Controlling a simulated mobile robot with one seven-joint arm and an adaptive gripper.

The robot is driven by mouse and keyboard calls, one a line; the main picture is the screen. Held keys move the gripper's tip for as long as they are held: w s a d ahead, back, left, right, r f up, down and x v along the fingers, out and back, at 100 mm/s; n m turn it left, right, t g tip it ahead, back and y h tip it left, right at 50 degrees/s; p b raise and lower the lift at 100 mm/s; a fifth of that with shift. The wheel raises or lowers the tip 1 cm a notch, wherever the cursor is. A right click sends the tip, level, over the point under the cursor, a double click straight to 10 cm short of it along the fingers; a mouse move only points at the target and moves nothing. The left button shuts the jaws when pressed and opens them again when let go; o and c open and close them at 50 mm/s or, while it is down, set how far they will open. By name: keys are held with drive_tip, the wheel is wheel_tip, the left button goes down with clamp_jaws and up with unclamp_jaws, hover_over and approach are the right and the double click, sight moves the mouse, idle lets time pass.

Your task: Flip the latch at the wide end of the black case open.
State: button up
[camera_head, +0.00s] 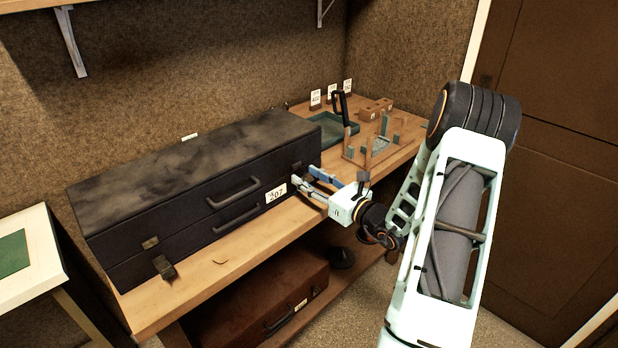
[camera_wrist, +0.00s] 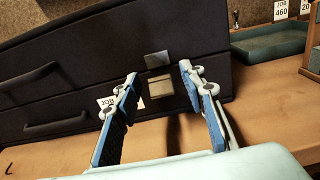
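The long black case (camera_head: 190,165) lies closed on the wooden bench, and its front also shows in the wrist view (camera_wrist: 70,85). I cannot tell whether this latch is fastened. At the left end, another latch (camera_head: 164,267) hangs low, apart from its plate (camera_head: 150,243). My gripper (camera_head: 303,176) is at the right end of the front; its blue-padded fingers (camera_wrist: 158,76) are open and empty. Contact with the case is unclear.
Two handles (camera_head: 234,193) and a job tag (camera_head: 275,193) are on the case front. A green tray (camera_head: 338,133) and a wooden rack (camera_head: 362,152) stand right of the case. A brown case (camera_head: 262,308) sits below. The bench's front strip is mostly clear.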

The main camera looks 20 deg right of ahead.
drive_tip(key=shift+c, duration=0.4)
clamp_jaws()
drive_tip(key=shift+f+b, duration=0.15)
drive_tip(key=shift+b, duration=0.2)
